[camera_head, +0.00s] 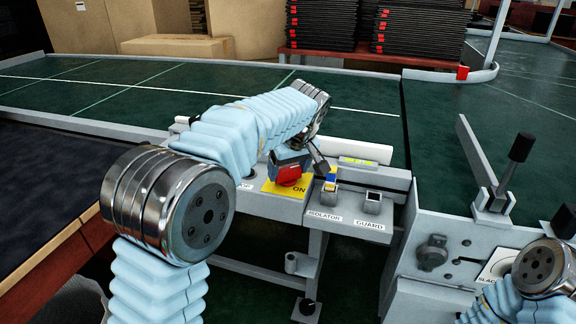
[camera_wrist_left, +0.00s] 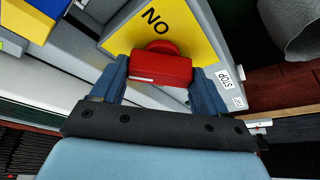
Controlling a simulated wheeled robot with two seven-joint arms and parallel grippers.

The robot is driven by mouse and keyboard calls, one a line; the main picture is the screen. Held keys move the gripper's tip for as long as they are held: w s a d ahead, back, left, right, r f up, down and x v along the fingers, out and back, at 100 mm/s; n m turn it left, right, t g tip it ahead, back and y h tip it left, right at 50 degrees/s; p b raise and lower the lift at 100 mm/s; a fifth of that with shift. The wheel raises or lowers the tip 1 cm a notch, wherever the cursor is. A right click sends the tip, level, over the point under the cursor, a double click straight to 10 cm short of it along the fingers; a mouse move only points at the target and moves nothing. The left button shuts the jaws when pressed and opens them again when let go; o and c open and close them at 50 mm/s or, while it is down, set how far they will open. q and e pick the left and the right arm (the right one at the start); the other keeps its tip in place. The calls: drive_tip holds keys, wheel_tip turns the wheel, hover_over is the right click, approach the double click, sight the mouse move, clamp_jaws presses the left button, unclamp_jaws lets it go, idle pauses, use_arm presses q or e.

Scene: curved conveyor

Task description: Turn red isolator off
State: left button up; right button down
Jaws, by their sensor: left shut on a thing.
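The red isolator (camera_head: 289,176) is a red knob on a yellow plate (camera_head: 268,187) of the grey control panel. The word ON shows on the plate. The knob fills the middle of the left wrist view (camera_wrist_left: 160,70), with its bar lying across the picture between the fingers. My left gripper (camera_wrist_left: 159,74) is shut on this bar, one blue finger on each side. In the head view my left arm reaches over the panel and hides part of it. My right arm shows only at the lower right, and its gripper is out of the picture.
A label ISOLATOR (camera_head: 324,216) and a label GUARD (camera_head: 370,225) sit on the panel's front, below small square sockets. A black-handled lever (camera_head: 519,150) stands to the right. The green conveyor (camera_head: 370,104) curves behind. Black trays (camera_head: 420,30) are stacked at the back.

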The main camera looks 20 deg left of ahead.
use_arm(q)
drive_tip(key=n, duration=0.2)
drive_tip(key=n+g+y, duration=0.1)
drive_tip(key=n, duration=0.1)
drive_tip(key=shift+w+d+n, duration=0.1)
drive_tip(key=shift+w+n, duration=0.05)
drive_tip(key=shift+n, duration=0.15)
drive_tip(key=shift+w+n+g+y, duration=0.15)
drive_tip(key=shift+n+g, duration=0.45)
drive_tip(key=shift+n, duration=0.7)
drive_tip(key=shift+s+n+g+y, duration=0.15)
drive_tip(key=shift+n+g, duration=0.45)
drive_tip(key=shift+n, duration=0.7)
drive_tip(key=shift+w, duration=0.1)
drive_tip(key=o, duration=1.1)
drive_tip(key=shift+c, duration=0.2)
